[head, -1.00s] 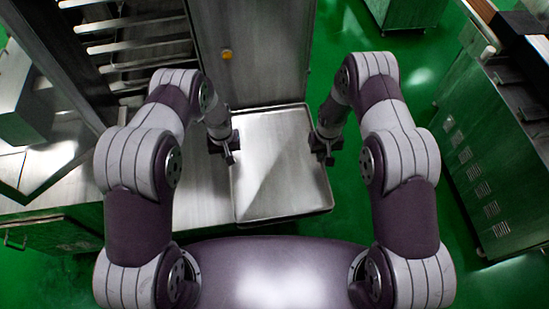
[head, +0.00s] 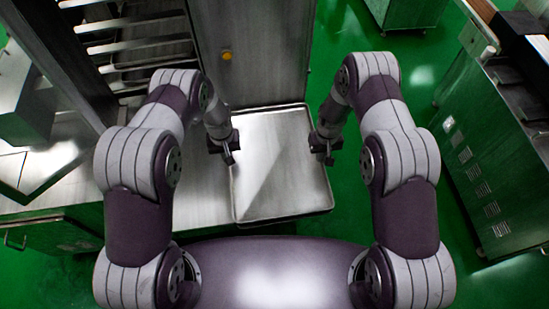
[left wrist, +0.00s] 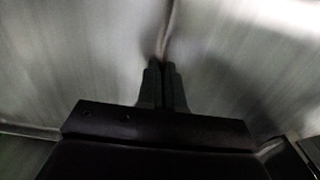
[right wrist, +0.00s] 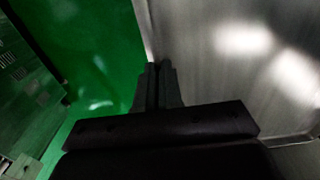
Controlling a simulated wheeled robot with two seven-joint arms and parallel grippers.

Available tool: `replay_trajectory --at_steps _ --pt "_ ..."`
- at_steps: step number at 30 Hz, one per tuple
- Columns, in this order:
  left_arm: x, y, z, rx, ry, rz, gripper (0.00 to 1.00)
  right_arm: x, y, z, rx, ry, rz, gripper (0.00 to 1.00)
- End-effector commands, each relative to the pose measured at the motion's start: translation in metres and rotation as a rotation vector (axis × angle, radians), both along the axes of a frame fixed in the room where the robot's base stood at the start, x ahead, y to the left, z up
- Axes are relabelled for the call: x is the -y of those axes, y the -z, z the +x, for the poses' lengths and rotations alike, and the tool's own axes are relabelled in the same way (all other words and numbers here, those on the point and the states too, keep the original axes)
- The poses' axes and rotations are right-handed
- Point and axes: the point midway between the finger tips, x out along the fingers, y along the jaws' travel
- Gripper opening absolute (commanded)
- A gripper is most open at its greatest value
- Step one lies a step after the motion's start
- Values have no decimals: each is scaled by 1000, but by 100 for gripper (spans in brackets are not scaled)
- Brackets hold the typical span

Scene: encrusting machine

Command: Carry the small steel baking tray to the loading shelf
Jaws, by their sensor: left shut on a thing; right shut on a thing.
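The small steel baking tray (head: 283,170) is held level between my two arms in the head view, in front of my body. My left gripper (head: 230,158) is shut on its left rim. My right gripper (head: 329,157) is shut on its right rim. In the left wrist view the fingers (left wrist: 162,85) close on the rim, with steel on both sides. In the right wrist view the fingers (right wrist: 156,85) close on the rim between the tray (right wrist: 220,75) and green floor. The loading shelf cannot be told for certain.
A steel cabinet (head: 265,50) stands beyond the tray. A rack with several slanted shelves (head: 140,48) is at the upper left. A steel worktop (head: 200,190) lies left of the tray. A machine (head: 480,150) stands at the right. Green floor (head: 400,85) is free between it and the tray.

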Motion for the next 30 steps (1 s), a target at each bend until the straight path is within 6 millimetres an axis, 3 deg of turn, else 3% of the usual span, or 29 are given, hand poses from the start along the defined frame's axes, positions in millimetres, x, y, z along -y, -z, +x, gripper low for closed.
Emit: replay_trajectory --at_steps 17,30 --pt "0 -6 1 1 0 0 0 0 -6 1 2 0 0 0" --pt "0 -72 0 1 0 0 0 0 -72 0 1 0 0 0"
